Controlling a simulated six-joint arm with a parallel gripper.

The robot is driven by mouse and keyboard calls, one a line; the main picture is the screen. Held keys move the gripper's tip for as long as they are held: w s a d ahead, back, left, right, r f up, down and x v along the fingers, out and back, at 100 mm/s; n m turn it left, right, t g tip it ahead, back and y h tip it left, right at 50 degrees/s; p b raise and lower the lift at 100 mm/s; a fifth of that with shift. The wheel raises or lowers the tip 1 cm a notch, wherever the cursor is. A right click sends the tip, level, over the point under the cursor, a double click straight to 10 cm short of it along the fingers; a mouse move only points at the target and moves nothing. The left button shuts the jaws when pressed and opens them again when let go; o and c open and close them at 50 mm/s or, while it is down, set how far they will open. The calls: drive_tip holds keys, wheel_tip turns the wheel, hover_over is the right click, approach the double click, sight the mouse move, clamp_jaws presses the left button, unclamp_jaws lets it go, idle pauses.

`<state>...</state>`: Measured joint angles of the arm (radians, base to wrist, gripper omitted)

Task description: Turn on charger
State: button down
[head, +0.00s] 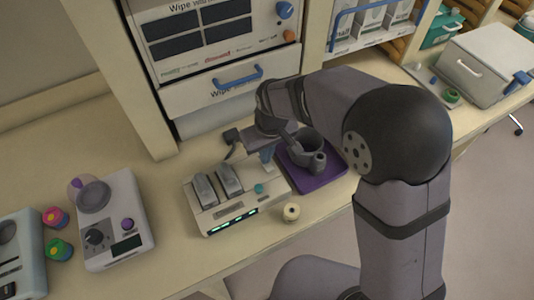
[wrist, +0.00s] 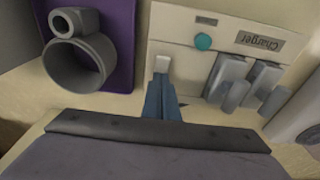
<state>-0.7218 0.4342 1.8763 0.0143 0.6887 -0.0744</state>
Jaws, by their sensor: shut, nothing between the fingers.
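The charger (head: 226,213) is a cream box on the counter, with two grey blocks (head: 204,190) standing in its slots and a teal round button (head: 259,188) on top. Green lights (head: 233,221) glow along its front edge. In the wrist view the charger (wrist: 185,28) carries a "Charger" label and a small pale switch (wrist: 162,64). My gripper (head: 266,157) is shut and empty over the charger's far right corner. In the wrist view its blue fingertips (wrist: 161,84) are right at the switch; I cannot tell whether they touch it.
A purple mat (head: 318,183) with a grey ring-shaped holder is close beside the charger. A small cream roll (head: 291,212) stands at the charger's front right. A grey device with a dial (head: 115,218) is to the left. A drawer cabinet (head: 205,92) rises behind.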

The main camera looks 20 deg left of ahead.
drive_tip(key=shift+s+d+f, duration=0.2)
drive_tip(key=shift+f, duration=0.05)
drive_tip(key=shift+s+d, duration=0.55)
drive_tip(key=shift+r, duration=0.2)
drive_tip(key=shift+r+p, duration=0.45)
drive_tip(key=shift+p, duration=0.1)
wheel_tip(320, 180, up, 13)
drive_tip(key=s+d, duration=0.1)
drive_tip(key=shift+s+d, duration=0.1)
idle(0.3)
